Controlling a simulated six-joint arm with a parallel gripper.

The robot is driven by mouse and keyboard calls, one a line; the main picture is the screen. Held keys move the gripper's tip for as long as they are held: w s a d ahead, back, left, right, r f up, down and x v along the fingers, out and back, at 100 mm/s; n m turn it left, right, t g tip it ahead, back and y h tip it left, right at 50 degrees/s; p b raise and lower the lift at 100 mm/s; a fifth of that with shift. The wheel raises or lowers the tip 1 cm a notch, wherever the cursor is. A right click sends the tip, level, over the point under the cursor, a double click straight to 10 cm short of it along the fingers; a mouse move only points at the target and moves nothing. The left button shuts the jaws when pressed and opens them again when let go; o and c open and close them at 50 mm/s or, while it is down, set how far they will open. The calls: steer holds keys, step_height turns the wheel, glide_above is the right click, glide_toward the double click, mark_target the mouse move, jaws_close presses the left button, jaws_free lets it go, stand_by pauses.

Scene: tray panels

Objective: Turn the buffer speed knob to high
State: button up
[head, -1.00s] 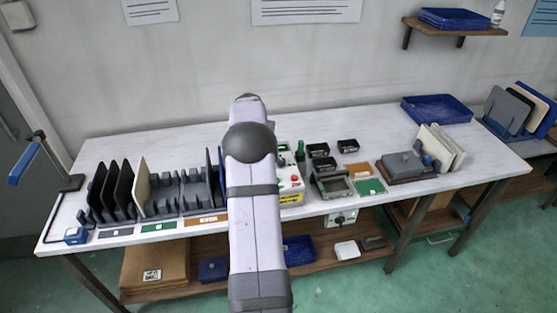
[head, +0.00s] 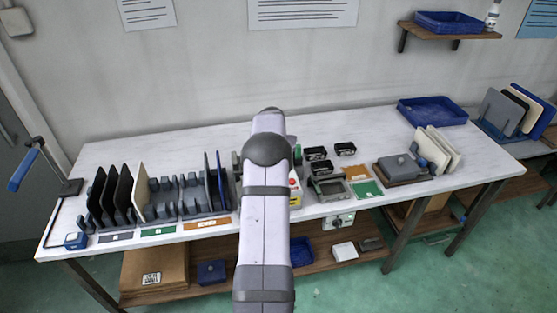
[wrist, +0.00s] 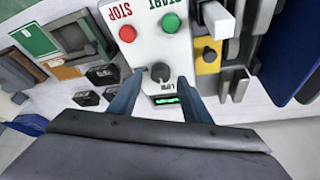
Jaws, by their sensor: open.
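The buffer speed knob (wrist: 160,72) is a small dark round knob on the pale control panel (wrist: 150,45) in the wrist view. Small lettering and a lit green display (wrist: 167,100) sit on its near side. I cannot read clearly where the knob points. My gripper (wrist: 159,79) is open, with one blue-grey finger on each side of the knob. Whether the fingers touch it I cannot tell. In the head view my arm hides the knob, the gripper and much of the machine (head: 296,190).
A red STOP button (wrist: 127,34) and a green START button (wrist: 170,22) are close to the knob. Black bins (head: 318,160) and racks of upright panels (head: 115,195) flank the machine.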

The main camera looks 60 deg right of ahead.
steer(key=shift+x, duration=0.9)
steer(key=c, duration=1)
